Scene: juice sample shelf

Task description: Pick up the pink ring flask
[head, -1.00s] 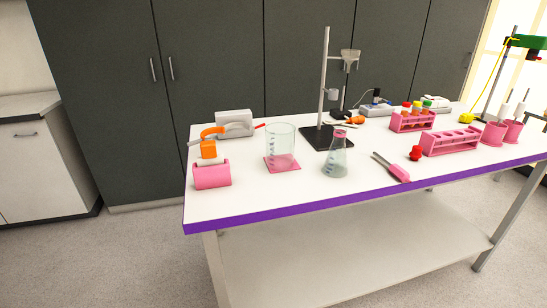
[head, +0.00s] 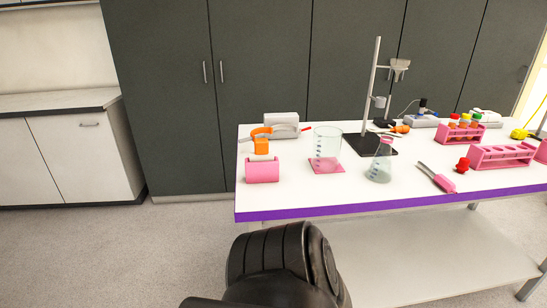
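The pink ring flask (head: 379,162) is a clear conical flask with a pink ring at its neck. It stands upright on the white table (head: 300,195), right of a glass beaker and in front of the black stand base. A black arm part of mine rises at the bottom centre, in front of the table edge and well short of the flask. No gripper fingers show in the head view, and nothing touches the flask.
A beaker (head: 327,146) stands on a pink mat left of the flask. A retort stand (head: 373,80) rises behind it. A pink-handled tool (head: 438,178), a red item (head: 462,165) and pink racks (head: 502,156) lie to the right. A pink holder (head: 262,170) stands at left.

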